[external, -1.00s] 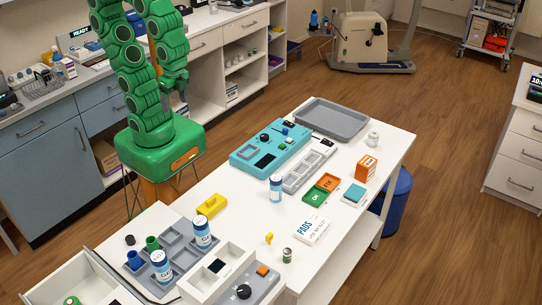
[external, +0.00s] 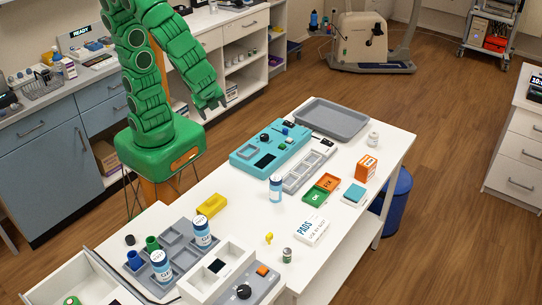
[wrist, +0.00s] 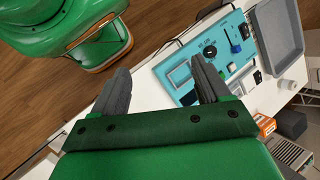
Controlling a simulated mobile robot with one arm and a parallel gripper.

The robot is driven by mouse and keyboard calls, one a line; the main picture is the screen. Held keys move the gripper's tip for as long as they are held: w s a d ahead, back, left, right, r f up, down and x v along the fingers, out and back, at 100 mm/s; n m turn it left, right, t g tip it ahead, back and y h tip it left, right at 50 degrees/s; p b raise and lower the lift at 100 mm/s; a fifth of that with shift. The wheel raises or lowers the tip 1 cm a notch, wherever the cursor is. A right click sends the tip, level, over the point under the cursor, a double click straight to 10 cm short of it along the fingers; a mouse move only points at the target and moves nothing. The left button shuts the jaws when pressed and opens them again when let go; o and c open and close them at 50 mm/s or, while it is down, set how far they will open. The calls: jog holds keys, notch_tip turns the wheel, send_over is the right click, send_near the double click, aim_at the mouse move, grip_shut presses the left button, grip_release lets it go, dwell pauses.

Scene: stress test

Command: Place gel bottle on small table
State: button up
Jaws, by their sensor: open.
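One bottle (external: 276,188) stands upright on the white table (external: 240,225); two more, a bottle (external: 202,233) and a front bottle (external: 161,266), stand in a grey compartment tray at the table's near end. The labels are too small to read surely. My gripper (external: 212,108) is open and empty, above the floor gap between the side counter and the table, apart from all bottles. In the wrist view my gripper (wrist: 160,72) has spread fingers with nothing between them. Which surface is the small table, I cannot tell.
A teal device (external: 270,147), a grey tray (external: 331,119), an orange box (external: 366,168), a pads box (external: 312,230) and a yellow block (external: 211,205) sit on the white table. A blue bin (external: 398,190) stands beside it.

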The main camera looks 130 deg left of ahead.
jog(key=w+a+f+m+y, duration=0.2)
jog(key=w+f+m+y, duration=0.15)
jog(key=w, duration=0.45)
jog(key=m+t+y, duration=0.4)
jog(key=m+t, duration=0.4)
jog(key=m, duration=0.6)
send_near(276, 186)
jog(key=a, duration=0.1)
jog(key=a+f, duration=0.1)
jog(key=a, duration=0.2)
jog(key=shift+s+f, duration=0.1)
jog(key=shift+f, duration=0.25)
jog(key=shift+w+d+f+m, duration=0.25)
jog(key=shift+d+f+m, duration=0.1)
jog(key=shift+f, duration=0.1)
jog(key=shift+x, duration=1.4)
jog(key=x, duration=0.3)
jog(key=shift+s+a+f, duration=0.15)
jog(key=shift+s+a, duration=0.1)
jog(key=shift+a, duration=0.1)
jog(key=shift+w+a+f, duration=0.25)
jog(key=shift+w+a, duration=0.05)
jog(key=shift+a, duration=0.3)
jog(key=c, duration=1.2)
